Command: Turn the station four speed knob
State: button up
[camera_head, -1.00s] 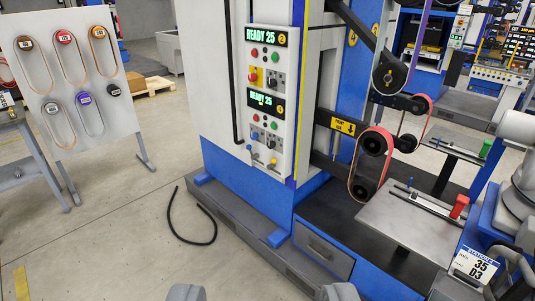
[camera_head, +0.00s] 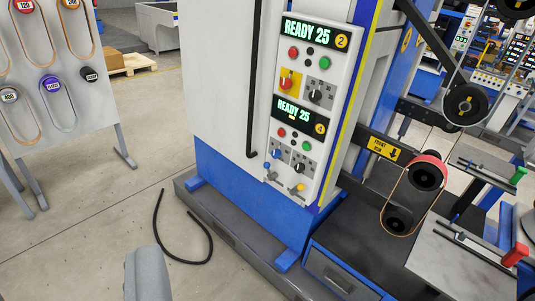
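The lower station 4 panel on the white control box (camera_head: 353,50) has a display (camera_head: 299,117) reading READY 25 with a yellow 4. Under it are a red button (camera_head: 282,132), a green button (camera_head: 306,146), a knob with a blue face (camera_head: 276,153) and a black knob (camera_head: 299,168). The knob lettering is too small to read. Below hang a blue-tipped lever (camera_head: 267,166) and a yellow-tipped lever (camera_head: 299,187). A grey part of my gripper (camera_head: 147,273) shows at the bottom, apart from the panel. I cannot make out a second finger.
The station 2 panel above has a display (camera_head: 317,37), a red knob on yellow (camera_head: 287,82) and a black knob (camera_head: 316,96). Right of the box are a belt (camera_head: 391,207) on rollers and a table. A black cable loop (camera_head: 181,259) lies on the floor. A belt rack (camera_head: 90,112) stands left.

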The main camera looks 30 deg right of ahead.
aim_at(299, 168)
jog(key=z, duration=0.35)
jog(key=i, duration=1.05)
jog(key=z, duration=0.65)
